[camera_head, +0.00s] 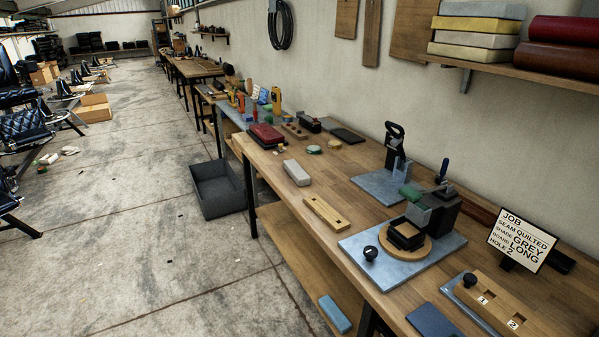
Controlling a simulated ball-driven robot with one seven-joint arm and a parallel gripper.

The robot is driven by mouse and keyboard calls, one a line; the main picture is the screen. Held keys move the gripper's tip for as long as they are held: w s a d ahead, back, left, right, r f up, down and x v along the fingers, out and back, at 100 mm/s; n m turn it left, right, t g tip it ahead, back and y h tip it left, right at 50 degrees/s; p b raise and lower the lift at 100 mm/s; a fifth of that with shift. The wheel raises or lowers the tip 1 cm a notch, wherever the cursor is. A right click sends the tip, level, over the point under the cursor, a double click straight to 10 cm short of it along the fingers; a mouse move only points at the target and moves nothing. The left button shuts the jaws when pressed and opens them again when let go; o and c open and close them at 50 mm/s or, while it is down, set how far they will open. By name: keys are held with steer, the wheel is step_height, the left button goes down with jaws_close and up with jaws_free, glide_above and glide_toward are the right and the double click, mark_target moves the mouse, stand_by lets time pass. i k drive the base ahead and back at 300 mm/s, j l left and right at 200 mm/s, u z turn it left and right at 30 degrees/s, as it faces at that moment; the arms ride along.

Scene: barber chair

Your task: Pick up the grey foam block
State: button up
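A light grey block (296,172) lies on the wooden workbench (345,185), near its left edge and clear of its neighbours. It looks like a small rounded brick; I cannot tell its material for sure. On the wall shelf, a stack of grey and yellow slabs (473,39) also looks like foam. My gripper is not in view.
A wooden strip with holes (325,214) lies nearer than the block, and a dark red block (266,134) lies beyond it. Clamp fixtures (401,252) stand to the right, with a job sign (522,240). A dark grey bin (218,188) is on the floor.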

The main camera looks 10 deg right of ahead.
mark_target(301, 178)
steer(key=i+j+z, duration=0.1)
steer(key=i+j, duration=0.6)
steer(key=i+j+z, duration=0.15)
steer(key=i+j, duration=0.2)
steer(key=i+j+z, duration=0.1)
steer(key=i+j, duration=0.25)
steer(key=j, duration=0.15)
steer(key=i+j, duration=0.3)
steer(key=j, duration=0.15)
steer(key=i+j+z, duration=0.15)
steer(key=i+j, duration=0.45)
steer(key=j, duration=0.3)
steer(key=i+j+z, duration=0.15)
steer(key=i+j, duration=0.15)
steer(key=j, duration=0.2)
